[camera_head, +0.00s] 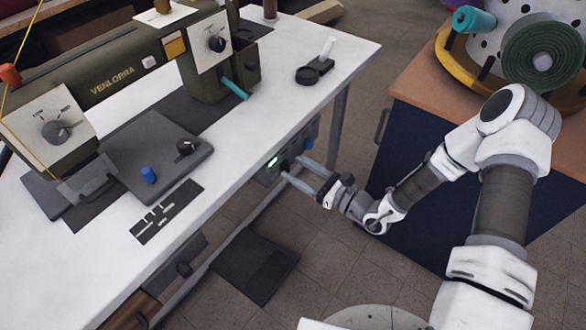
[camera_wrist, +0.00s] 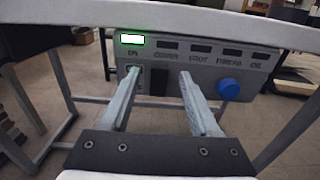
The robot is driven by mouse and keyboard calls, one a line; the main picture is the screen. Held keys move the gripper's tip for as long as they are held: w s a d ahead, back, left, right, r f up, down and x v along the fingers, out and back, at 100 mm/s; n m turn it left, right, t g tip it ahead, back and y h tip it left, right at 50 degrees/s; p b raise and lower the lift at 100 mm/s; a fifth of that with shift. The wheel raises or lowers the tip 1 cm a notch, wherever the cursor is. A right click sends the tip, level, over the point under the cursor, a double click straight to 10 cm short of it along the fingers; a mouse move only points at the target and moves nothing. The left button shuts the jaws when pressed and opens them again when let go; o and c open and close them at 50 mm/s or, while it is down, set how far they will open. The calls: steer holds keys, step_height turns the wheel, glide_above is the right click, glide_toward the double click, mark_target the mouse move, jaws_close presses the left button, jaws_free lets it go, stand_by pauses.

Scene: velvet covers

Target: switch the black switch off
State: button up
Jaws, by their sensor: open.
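The control panel (camera_wrist: 200,62) is a grey box under the table edge with a row of small labels. A dark block that looks like the black switch (camera_wrist: 158,83) sits on its face, between my fingers in the wrist view. A green light (camera_wrist: 132,39) is lit at the panel's upper left; it also glows in the head view (camera_head: 272,161). My gripper (camera_wrist: 158,74) is open, its two fingers pointing at the panel. In the head view my gripper (camera_head: 291,167) reaches the panel from the right. I cannot tell whether a fingertip touches it. The left finger partly covers the panel's left end.
A blue knob (camera_wrist: 229,89) is right of my right finger. The white tabletop (camera_head: 250,110) above the panel carries a green sewing machine (camera_head: 110,75). Table legs and a floor pedal (camera_head: 255,265) are below. A wooden-topped cabinet (camera_head: 420,85) stands right.

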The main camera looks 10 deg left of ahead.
steer(key=shift+x, duration=0.85)
steer(key=shift+c, duration=0.3)
jaws_close()
